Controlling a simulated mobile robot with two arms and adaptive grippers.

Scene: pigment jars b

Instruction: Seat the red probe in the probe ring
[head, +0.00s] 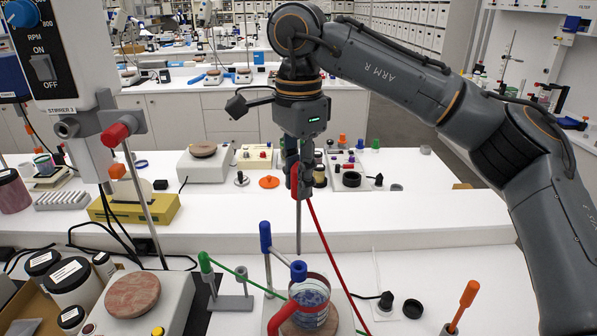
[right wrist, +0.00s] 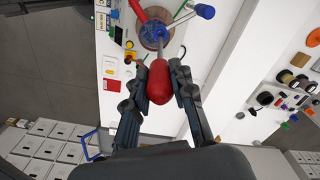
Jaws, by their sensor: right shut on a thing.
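My right gripper (head: 292,172) is shut on the red probe (head: 295,182). It holds the probe upright, with the grey metal rod pointing down over the bench and a red cable running down to the right. In the right wrist view, the red handle (right wrist: 160,84) sits between the two fingers, and its rod points toward the beaker. I cannot clearly make out the probe ring. My left gripper is not in view.
A green-ended rod (head: 205,262) and an orange-handled piece (head: 465,298) flank the beaker. A second hot plate (head: 132,295), jars (head: 75,284) and a slanted stand rod crowd the left. A raised shelf with small items lies behind. The bench to the right has free room.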

